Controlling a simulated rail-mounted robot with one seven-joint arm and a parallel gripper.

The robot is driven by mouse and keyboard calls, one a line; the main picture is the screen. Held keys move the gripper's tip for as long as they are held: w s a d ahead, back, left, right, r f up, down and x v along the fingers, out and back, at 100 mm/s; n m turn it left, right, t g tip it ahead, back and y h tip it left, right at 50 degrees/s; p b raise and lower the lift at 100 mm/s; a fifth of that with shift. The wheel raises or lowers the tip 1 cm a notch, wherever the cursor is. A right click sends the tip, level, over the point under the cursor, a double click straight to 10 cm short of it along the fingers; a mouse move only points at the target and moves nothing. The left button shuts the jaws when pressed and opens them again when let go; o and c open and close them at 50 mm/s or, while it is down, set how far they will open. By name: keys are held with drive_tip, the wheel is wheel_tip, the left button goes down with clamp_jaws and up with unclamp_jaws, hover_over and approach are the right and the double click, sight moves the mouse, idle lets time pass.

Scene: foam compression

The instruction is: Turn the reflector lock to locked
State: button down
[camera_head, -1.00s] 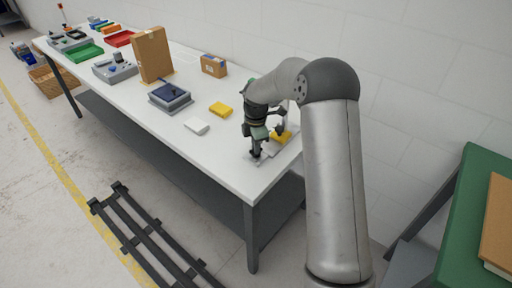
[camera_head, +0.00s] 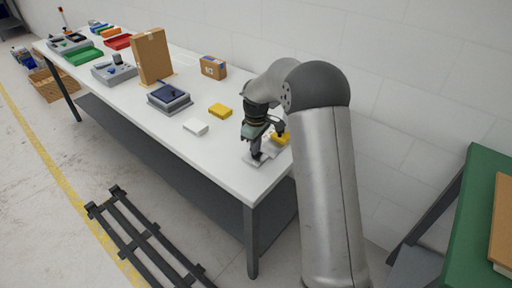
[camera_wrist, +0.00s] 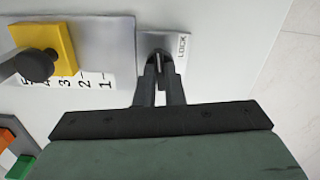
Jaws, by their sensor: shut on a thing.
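The lock is a small grey plate (camera_wrist: 179,75) with the word LOCK printed on it, beside a larger grey plate in the wrist view. My gripper (camera_wrist: 158,62) is over this plate, its two dark fingers close together on a small part, seemingly the lock's lever. The fingers hide most of that part, so its angle is unclear. In the head view my gripper (camera_head: 257,158) is low at the near right end of the white table.
Left of the lock, a yellow block (camera_wrist: 45,43) with a dark knob sits by a numbered scale (camera_wrist: 75,81). On the table (camera_head: 210,158) lie a white pad (camera_head: 196,127), a yellow pad (camera_head: 220,111) and a dark blue-topped device (camera_head: 169,97). Cardboard boxes stand behind.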

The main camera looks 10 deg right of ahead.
drive_tip(key=shift+m, duration=0.7)
drive_tip(key=shift+r, duration=0.1)
drive_tip(key=c, duration=1.5)
unclamp_jaws()
wheel_tip(320, 180, up, 17)
drive_tip(key=shift+r+b, duration=0.2)
drive_tip(key=shift+b, duration=0.15)
